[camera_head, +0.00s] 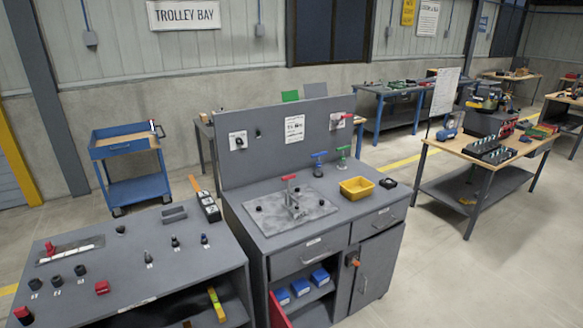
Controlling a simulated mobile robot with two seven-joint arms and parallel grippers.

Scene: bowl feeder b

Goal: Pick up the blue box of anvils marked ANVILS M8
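Several small blue boxes stand in a row on the shelf inside the grey workbench cabinet (330,250): a left one (282,297), a middle one (300,287) and a right one (320,277). Each has a pale label on its front, too small to read, so I cannot tell which one is marked ANVILS M8. The shelf's left part is open to view. Neither of my grippers is in view.
A red panel (278,311), perhaps an open door, stands at the compartment's left. A closed door (370,271) is at its right. A yellow bin (357,188) sits on the benchtop. Another grey bench (140,250) adjoins at left. Floor at front right is clear.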

